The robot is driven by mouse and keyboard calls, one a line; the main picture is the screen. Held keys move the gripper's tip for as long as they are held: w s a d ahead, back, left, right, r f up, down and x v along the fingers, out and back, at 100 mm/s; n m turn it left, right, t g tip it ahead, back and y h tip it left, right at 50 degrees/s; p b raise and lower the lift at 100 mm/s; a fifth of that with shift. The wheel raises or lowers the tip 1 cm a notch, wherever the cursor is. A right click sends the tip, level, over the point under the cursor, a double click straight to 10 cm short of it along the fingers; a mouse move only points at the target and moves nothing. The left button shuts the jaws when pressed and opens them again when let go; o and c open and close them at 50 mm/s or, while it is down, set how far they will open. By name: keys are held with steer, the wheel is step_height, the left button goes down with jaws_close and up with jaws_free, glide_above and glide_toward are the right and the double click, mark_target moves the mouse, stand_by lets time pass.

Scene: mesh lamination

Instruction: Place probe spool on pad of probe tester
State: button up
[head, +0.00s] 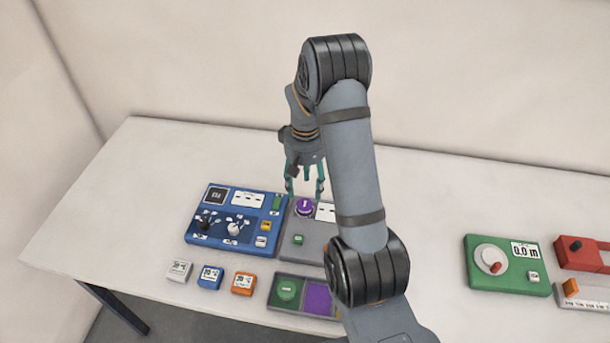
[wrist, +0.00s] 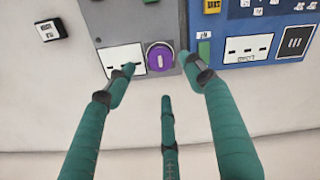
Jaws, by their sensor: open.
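A purple round spool (head: 304,207) with a white mark sits at the upper left of a grey device (head: 318,244), which appears to be the probe tester. In the wrist view the spool (wrist: 159,57) lies flat at the panel's edge, beside a white display (wrist: 124,59). Any pad under it is hidden. My gripper (head: 304,190) is above the spool with its teal fingers spread. In the wrist view the fingers of my gripper (wrist: 162,72) are apart, with the spool beyond and between the tips, and nothing is held.
A blue panel (head: 262,205) with knobs adjoins the tester on the left. A tray (head: 271,297) in front has a green round spool (head: 288,290) and a bare purple compartment (head: 318,297). Several small boxes stand front left. A green device (head: 507,265) is at right.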

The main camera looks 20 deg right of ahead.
step_height(320, 180, up, 5)
steer(key=shift+r, duration=0.1)
steer(key=shift+c, duration=1)
stand_by(1.3)
